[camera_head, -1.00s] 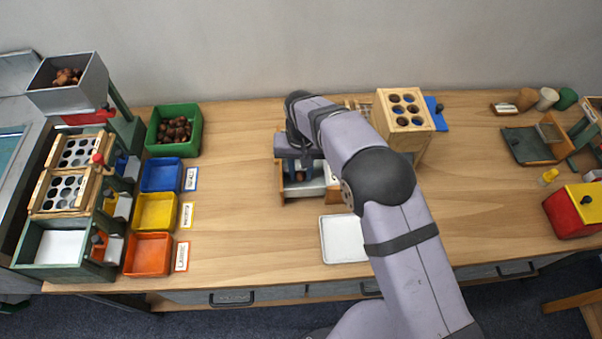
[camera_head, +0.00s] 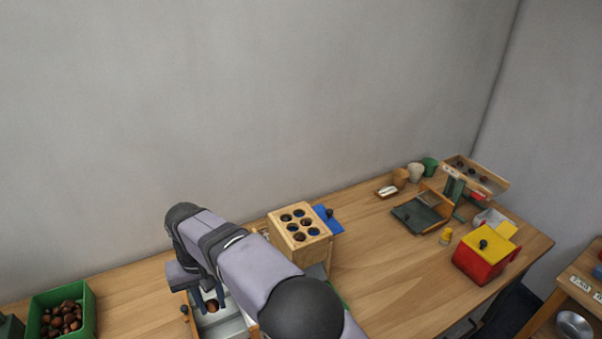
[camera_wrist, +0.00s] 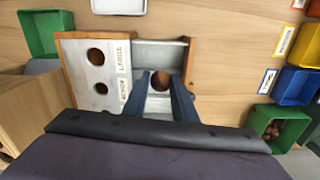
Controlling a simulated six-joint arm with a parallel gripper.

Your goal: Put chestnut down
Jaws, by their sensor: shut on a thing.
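My gripper (camera_wrist: 160,92) is shut on a brown chestnut (camera_wrist: 161,80), held between its two dark blue fingers. In the head view the chestnut (camera_head: 212,307) shows below my gripper (camera_head: 208,301). Both are over a wood-sided sizing tray (camera_wrist: 184,57) with a pale grey floor. I cannot tell whether the chestnut touches the tray floor.
A green bin (camera_head: 88,295) of chestnuts is at the lower left. A wooden block with several holes (camera_head: 276,222) stands right of my arm. Blue (camera_wrist: 294,86) and yellow (camera_wrist: 306,45) bins show in the wrist view. Bare tabletop lies between the green bin and the tray.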

